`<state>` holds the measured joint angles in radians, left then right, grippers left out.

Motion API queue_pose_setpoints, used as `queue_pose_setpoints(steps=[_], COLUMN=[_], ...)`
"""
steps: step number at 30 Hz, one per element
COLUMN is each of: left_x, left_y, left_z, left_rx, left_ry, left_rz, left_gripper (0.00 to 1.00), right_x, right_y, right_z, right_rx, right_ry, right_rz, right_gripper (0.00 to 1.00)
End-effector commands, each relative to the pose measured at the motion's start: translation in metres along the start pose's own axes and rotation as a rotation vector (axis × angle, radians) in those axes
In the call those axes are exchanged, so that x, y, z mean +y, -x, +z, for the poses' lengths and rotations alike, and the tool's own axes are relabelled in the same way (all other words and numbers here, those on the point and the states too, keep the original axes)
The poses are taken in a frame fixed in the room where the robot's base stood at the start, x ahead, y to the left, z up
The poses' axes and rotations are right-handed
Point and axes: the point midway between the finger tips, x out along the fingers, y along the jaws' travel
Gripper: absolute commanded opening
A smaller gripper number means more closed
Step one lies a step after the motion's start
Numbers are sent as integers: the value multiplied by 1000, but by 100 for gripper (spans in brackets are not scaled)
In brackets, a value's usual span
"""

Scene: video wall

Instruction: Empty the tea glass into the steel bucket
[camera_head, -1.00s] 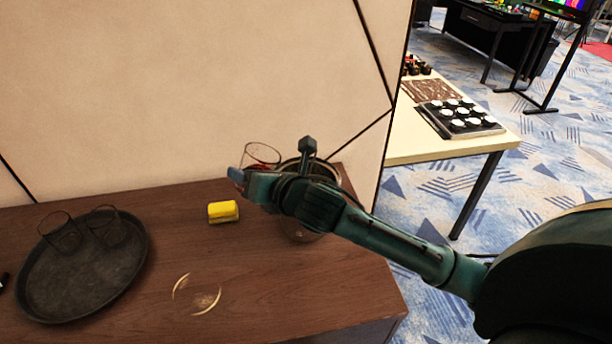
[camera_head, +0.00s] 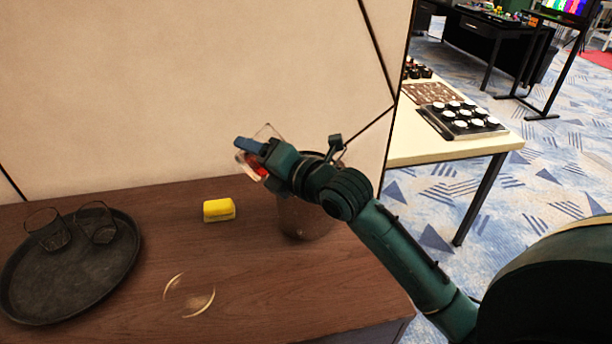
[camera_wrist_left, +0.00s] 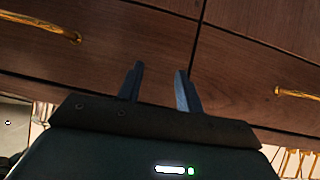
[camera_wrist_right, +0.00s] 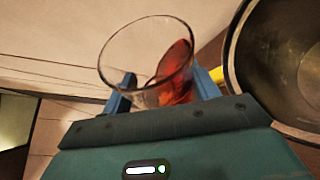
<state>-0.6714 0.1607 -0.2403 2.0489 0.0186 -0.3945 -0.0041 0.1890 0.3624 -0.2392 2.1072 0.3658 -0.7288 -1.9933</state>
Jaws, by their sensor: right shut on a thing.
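My right gripper (camera_head: 254,152) is shut on the tea glass (camera_wrist_right: 145,68), a clear glass with red-brown tea (camera_wrist_right: 177,72) inside. The glass is tilted, and the tea lies slanted along one side of it. In the head view the glass (camera_head: 262,165) is partly hidden by the gripper, above the table and left of the bucket. The steel bucket (camera_head: 305,222) stands on the table, partly behind my right arm. Its open mouth (camera_wrist_right: 286,58) shows beside the glass in the right wrist view. My left gripper (camera_wrist_left: 157,85) is open and empty in front of wooden drawers.
A dark round tray (camera_head: 65,285) with two empty glasses (camera_head: 96,224) is at the left of the table. A yellow block (camera_head: 219,210) and a clear ring-like item (camera_head: 190,297) lie between tray and bucket. A wall (camera_head: 200,90) rises behind the table.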

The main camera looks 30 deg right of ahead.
Motion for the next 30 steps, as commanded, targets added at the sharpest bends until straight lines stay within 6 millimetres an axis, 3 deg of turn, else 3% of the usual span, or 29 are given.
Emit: queue_pose_setpoints(steps=[30], left_x=[4], left_y=[-10], left_z=[-2], left_rx=[49], left_ry=[-10], left_rz=[18], left_gripper=[36], right_x=[2], right_y=[1], right_z=[3], right_rx=[-18], right_ry=[-199], right_rz=[86], right_gripper=[27])
